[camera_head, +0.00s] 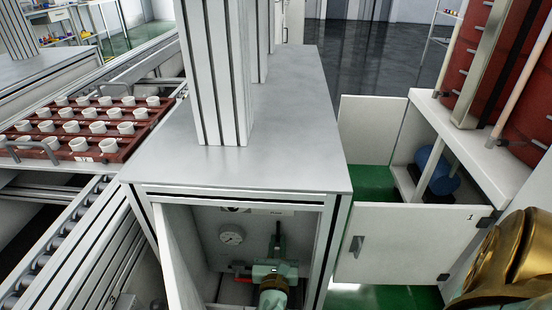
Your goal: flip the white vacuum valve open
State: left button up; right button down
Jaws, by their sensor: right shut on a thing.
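The front cabinet (313,225) under the grey metal top stands open, its door swung out to the left. Inside, my right gripper (275,268), greenish, reaches in at the lower middle. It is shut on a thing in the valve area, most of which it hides. I cannot make out the white vacuum valve itself or how its lever is turned. A small red part (242,267) shows just left of the gripper. A dark green upright part (277,238) rises behind it. A round white gauge (231,234) sits on the back wall, upper left. My left gripper is out of view.
The open cabinet door (180,262) stands close on the left. At right, another cabinet has an open white door (405,244) and a blue cylinder (437,170). A red tray (120,148) of white pots lies on the left, above a roller conveyor (62,250).

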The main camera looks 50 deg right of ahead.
jog(key=shift+s+a+f, duration=0.1)
jog(key=shift+f, duration=0.05)
jog(key=c, duration=1.4)
grip_release()
jog(key=shift+c, duration=0.2)
